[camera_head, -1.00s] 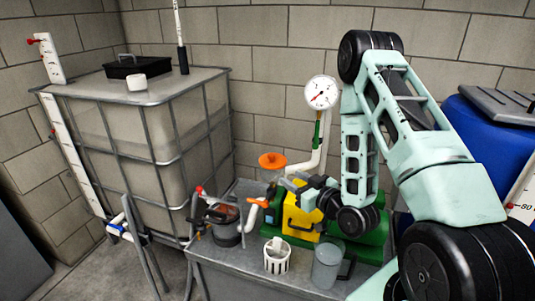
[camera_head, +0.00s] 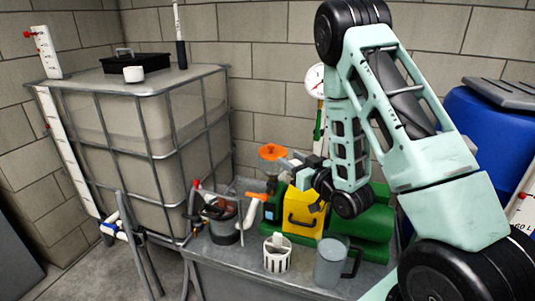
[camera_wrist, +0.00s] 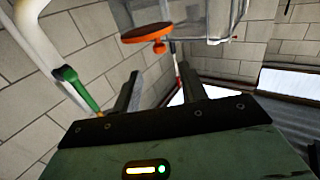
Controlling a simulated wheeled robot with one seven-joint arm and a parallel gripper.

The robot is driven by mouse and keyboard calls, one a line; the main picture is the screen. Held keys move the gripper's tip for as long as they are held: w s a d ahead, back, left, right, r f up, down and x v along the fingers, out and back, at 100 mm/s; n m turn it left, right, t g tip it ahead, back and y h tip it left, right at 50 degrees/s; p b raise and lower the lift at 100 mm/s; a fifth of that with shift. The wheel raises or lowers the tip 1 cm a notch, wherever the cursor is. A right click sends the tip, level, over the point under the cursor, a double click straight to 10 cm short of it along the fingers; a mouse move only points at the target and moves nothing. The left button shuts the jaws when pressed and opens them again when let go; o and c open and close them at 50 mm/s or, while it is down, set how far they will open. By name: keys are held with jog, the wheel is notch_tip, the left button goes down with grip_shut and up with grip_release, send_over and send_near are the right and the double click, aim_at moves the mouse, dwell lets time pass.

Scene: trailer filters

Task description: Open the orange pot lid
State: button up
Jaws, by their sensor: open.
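The orange lid (camera_head: 271,151) is a round disc above the left side of the green and yellow machine. In the wrist view, the orange lid (camera_wrist: 146,33) has a small knob and sits against a clear pot (camera_wrist: 190,18); the picture there is tilted, with the knob pointing down. My gripper (camera_head: 283,163) is just right of and slightly below the lid in the head view. In the wrist view, my gripper's (camera_wrist: 160,85) two dark fingers are apart with nothing between them. The knob appears beyond the fingertips, with a gap. The lid appears seated on the pot.
A yellow box (camera_head: 303,214) and green machine body (camera_head: 362,232) stand below my arm. A white slotted cup (camera_head: 277,254), a grey jug (camera_head: 331,262) and a dark pot (camera_head: 224,226) stand on the metal table (camera_head: 235,275). A white pipe with a gauge (camera_head: 315,80) rises behind.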

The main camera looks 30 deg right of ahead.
aim_at(273, 147)
jog(key=w, duration=0.6)
jog(key=w+p, duration=0.1)
jog(key=w, duration=0.5)
jog(key=shift+w+a+r, duration=0.1)
jog(key=shift+w+a, duration=0.1)
jog(key=shift+w, duration=0.05)
grip_shut()
